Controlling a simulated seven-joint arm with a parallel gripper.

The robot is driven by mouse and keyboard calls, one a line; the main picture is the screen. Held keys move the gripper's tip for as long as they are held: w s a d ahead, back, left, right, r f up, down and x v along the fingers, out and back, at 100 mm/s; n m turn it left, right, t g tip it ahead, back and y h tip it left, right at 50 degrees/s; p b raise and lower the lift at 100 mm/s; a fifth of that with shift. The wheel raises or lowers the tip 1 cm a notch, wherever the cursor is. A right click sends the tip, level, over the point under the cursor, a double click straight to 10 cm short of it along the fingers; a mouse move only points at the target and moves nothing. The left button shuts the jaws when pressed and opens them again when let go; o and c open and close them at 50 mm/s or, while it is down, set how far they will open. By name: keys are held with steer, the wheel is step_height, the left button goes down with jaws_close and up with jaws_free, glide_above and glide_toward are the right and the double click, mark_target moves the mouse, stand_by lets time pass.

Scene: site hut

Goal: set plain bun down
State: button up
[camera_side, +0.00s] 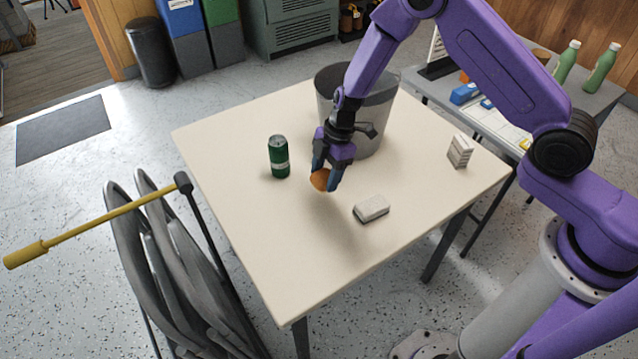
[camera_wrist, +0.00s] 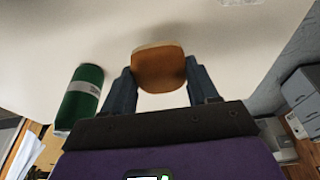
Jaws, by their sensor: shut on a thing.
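The plain bun (camera_side: 320,179) is orange-brown and sits between the fingers of my gripper (camera_side: 328,181). My gripper is shut on it and holds it above the cream table (camera_side: 240,215), near the middle. A soft shadow lies on the table below. In the wrist view the bun (camera_wrist: 159,68) shows between the two dark fingers of my gripper (camera_wrist: 160,80), with pale table surface behind it.
A green can (camera_side: 279,157) stands left of my gripper; the wrist view shows it too (camera_wrist: 80,95). A grey bin (camera_side: 376,118) stands behind. A white-and-dark block (camera_side: 371,209) lies to the right and a small white stack (camera_side: 459,152) stands near the right edge. The front-left table is clear.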

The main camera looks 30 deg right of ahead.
mark_target(319, 176)
steer(key=shift+w+a+f, duration=0.2)
steer(key=shift+w+f, duration=0.25)
steer(key=shift+f, duration=0.15)
steer(key=shift+w+a+f, duration=0.15)
steer(key=shift+w+f, duration=0.3)
steer(key=shift+f, duration=1.6)
steer(key=shift+f, duration=0.15)
steer(key=o, duration=1.1)
steer(key=shift+c, duration=0.2)
